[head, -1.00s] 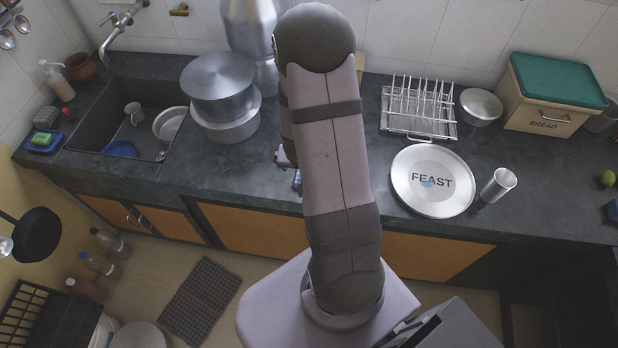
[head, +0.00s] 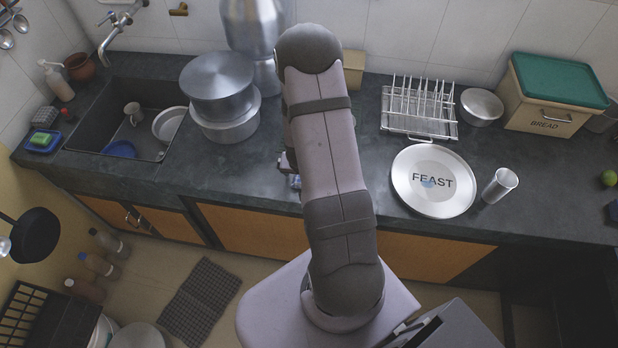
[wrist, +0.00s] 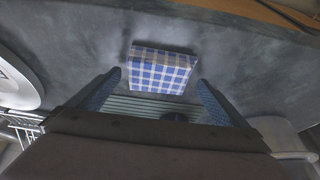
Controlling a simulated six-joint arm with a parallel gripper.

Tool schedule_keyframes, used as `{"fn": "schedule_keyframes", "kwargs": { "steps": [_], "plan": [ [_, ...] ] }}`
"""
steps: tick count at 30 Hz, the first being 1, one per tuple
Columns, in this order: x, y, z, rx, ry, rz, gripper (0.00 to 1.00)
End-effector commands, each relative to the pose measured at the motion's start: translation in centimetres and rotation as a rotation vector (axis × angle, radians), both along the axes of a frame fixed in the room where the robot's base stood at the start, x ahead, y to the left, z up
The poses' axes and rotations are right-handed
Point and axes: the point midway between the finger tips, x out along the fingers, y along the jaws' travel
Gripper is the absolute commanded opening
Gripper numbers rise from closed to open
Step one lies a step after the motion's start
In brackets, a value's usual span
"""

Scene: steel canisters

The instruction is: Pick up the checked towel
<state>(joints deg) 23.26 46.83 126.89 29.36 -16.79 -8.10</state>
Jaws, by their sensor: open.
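The checked towel (wrist: 160,70) is a folded blue-and-white block lying on the dark counter. In the head view only a small bluish piece of it (head: 296,182) shows beside my arm; the rest is hidden. My gripper (wrist: 157,77) is open in the wrist view, with one finger on each side of the towel's near edge in the picture. Nothing is held. I cannot tell how high the fingertips are above the counter. In the head view my arm mostly covers the gripper.
Stacked pots (head: 224,100) stand to the left, near the sink (head: 128,120). A wire rack (head: 418,108) is behind. The counter's front edge is close to the towel.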

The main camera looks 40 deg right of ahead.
Motion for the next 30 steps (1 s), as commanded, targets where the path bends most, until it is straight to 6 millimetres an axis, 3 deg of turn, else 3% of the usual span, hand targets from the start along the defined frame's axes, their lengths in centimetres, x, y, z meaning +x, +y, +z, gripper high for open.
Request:
{"fn": "schedule_keyframes", "kwargs": {
  "steps": [7,12,15,23,30],
  "plan": [
    [0.1,0.0,0.0,-0.001,-0.001,0.000,0.96],
    [0.0,0.0,0.0,-0.001,-0.001,0.000,0.55],
    [0.1,0.0,0.0,-0.001,-0.001,0.000,0.50],
    [0.1,0.0,0.3,-0.001,-0.002,-0.001,0.50],
    [0.2,-0.1,2.8,-0.002,-0.005,0.000,0.50]
  ]
}}
